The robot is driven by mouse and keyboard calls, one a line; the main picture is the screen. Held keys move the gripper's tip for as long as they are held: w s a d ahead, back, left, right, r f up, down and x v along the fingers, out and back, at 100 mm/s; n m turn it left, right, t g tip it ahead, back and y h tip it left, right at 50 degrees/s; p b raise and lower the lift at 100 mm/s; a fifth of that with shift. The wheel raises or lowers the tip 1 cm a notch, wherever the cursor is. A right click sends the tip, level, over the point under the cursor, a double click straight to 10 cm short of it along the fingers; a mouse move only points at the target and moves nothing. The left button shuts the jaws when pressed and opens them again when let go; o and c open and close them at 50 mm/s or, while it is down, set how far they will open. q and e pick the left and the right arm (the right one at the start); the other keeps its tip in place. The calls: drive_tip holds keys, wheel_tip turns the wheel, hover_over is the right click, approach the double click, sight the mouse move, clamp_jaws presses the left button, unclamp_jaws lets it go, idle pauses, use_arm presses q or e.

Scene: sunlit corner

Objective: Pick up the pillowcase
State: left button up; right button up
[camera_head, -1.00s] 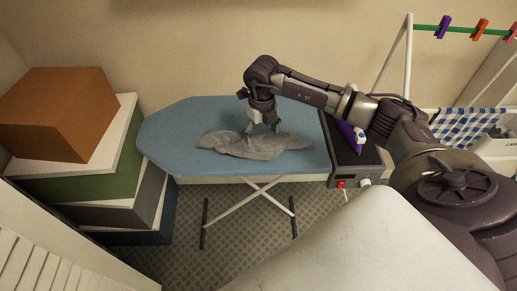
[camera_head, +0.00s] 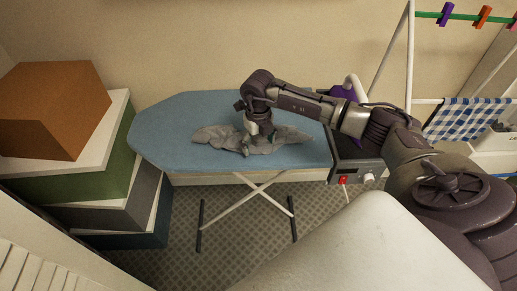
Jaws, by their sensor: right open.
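The grey pillowcase (camera_head: 220,139) lies crumpled on the blue ironing board (camera_head: 170,125). Its middle is bunched up under my right gripper. My right gripper (camera_head: 260,137) points down at the middle of the cloth, with its fingertips at or in the folds. It is open, and the tips are partly hidden by the cloth. My left gripper is not in view.
A dark station with a red switch (camera_head: 343,180) stands at the board's right end, with a purple iron (camera_head: 345,93) partly behind my arm. Stacked boxes (camera_head: 55,110) stand left of the board. A drying rack with a checked cloth (camera_head: 465,118) is at the right.

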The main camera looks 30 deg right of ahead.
drive_tip(key=shift+f, duration=0.15)
drive_tip(key=shift+f+b, duration=0.9)
drive_tip(key=shift+f, duration=0.1)
drive_tip(key=shift+s+r, duration=0.1)
drive_tip(key=c, duration=0.5)
drive_tip(key=shift+s+a, duration=0.2)
drive_tip(key=shift+s, duration=0.05)
drive_tip(key=c, duration=0.5)
drive_tip(key=shift+c, duration=0.7)
drive_tip(key=shift+r+p, duration=0.2)
drive_tip(key=shift+p, duration=0.1)
drive_tip(key=shift+c, duration=0.7)
drive_tip(key=r+p, duration=0.2)
drive_tip(key=r, duration=0.2)
drive_tip(key=r+p, duration=0.3)
drive_tip(key=r, duration=0.1)
drive_tip(key=r+p, duration=0.2)
drive_tip(key=r, duration=0.1)
drive_tip(key=shift+w+d+r, duration=0.15)
drive_tip(key=shift+w+r, duration=0.2)
drive_tip(key=shift+r, duration=0.05)
clamp_jaws()
drive_tip(key=shift+f, duration=0.15)
